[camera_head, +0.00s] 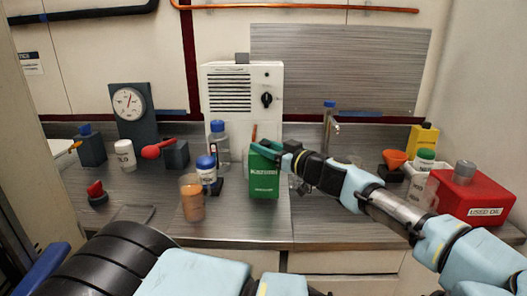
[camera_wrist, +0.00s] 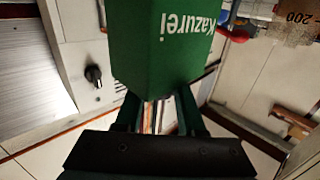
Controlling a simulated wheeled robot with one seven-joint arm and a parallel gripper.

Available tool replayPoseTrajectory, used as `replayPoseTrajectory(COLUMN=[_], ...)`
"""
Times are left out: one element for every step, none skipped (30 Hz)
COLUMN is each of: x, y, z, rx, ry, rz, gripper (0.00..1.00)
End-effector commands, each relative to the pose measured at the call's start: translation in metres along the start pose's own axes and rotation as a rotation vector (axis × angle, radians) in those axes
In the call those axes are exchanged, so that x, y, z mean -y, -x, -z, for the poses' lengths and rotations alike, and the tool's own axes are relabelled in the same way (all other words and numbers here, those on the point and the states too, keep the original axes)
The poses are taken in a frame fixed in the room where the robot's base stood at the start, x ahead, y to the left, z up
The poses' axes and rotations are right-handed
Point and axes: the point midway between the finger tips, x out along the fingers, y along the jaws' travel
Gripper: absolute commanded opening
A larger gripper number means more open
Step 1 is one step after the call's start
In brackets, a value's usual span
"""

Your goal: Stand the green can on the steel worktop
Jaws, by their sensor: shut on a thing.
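The green can (camera_head: 264,177), lettered "Kazurei", is upright over the steel worktop (camera_head: 245,230), in the middle of the head view. My gripper (camera_head: 267,147) is shut on the can near its top, reaching in from the right. The can also fills the upper middle of the wrist view (camera_wrist: 160,45), its lettering upside down, between the fingers of my gripper (camera_wrist: 158,112). I cannot tell whether the can's base touches the worktop or hangs just above it.
A white cabinet (camera_head: 230,85) with a knob is behind. A red "USED OIL" box (camera_head: 475,197) is at the right. Worktop in front of the can is clear.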

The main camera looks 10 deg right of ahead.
Motion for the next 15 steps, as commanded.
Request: replayPoseTrajectory(x=[0.000,0.000,0.000,0.000,0.000,0.000,0.000,0.000,0.000,0.000,0.000,0.000,0.000,0.000,0.000], y=[0.000,0.000,0.000,0.000,0.000,0.000,0.000,0.000,0.000,0.000,0.000,0.000,0.000,0.000,0.000], z=[-0.004,-0.007,-0.011,-0.014,-0.015,-0.017,-0.017,-0.017,-0.017,-0.017,-0.017,-0.017,-0.018,-0.018,-0.019], rx=[-0.002,-0.002,-0.002,-0.002,-0.002,-0.002,-0.001,-0.001,-0.001,-0.001,-0.001,-0.001,-0.001,-0.001,-0.001], ry=[-0.002,-0.001,-0.001,-0.001,0.000,0.001,0.001,0.002,0.002,0.002,0.002,0.002,0.002,0.002,0.002], rz=[0.000,0.000,0.000,0.000,0.000,0.000,0.000,0.000,0.000,0.000,0.000,0.000,0.000,0.000,0.000], gripper=[0.00,0.00,0.00,0.00,0.00,0.00,0.00,0.00,0.00,0.00,0.00,0.00,0.00,0.00,0.00])
